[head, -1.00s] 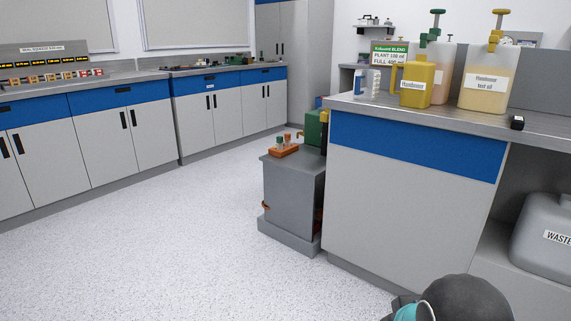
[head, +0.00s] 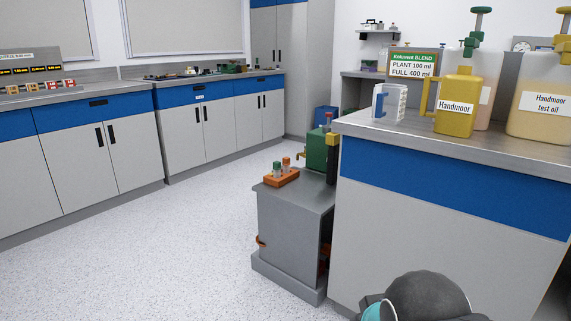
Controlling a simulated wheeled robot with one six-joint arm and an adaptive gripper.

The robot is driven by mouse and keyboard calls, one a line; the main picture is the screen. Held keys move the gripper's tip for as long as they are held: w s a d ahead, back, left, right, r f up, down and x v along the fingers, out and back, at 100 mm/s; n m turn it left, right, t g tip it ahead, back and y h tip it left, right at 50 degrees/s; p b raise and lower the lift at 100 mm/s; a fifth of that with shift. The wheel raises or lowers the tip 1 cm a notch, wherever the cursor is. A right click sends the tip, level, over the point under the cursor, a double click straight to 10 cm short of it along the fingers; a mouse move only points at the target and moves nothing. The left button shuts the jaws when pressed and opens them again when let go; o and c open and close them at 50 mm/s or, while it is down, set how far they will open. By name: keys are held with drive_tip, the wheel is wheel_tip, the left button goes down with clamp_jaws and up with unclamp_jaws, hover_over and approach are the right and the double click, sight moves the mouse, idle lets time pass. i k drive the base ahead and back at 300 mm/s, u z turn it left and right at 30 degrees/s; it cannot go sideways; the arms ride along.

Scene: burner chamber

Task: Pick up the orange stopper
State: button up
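A small orange stopper (head: 286,160) tops one of two little vials standing in an orange rack (head: 281,178). The other vial has a green top (head: 277,165). The rack sits on top of a low grey cabinet (head: 290,215) in the middle of the head view. A dark rounded part of my own arm shows at the bottom right edge. My gripper's fingers are not in view.
A counter with a blue band (head: 455,185) stands close on the right, holding a yellow jug (head: 456,102) and large bottles. A green container (head: 317,148) is behind the rack. Speckled floor (head: 150,255) is open to the left. Cabinets (head: 95,160) line the far left wall.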

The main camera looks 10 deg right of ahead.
sight(286, 161)
drive_tip(key=u, duration=0.55)
drive_tip(key=i, duration=1.75)
drive_tip(key=z, duration=0.75)
drive_tip(key=i, duration=0.6)
drive_tip(key=z, duration=0.55)
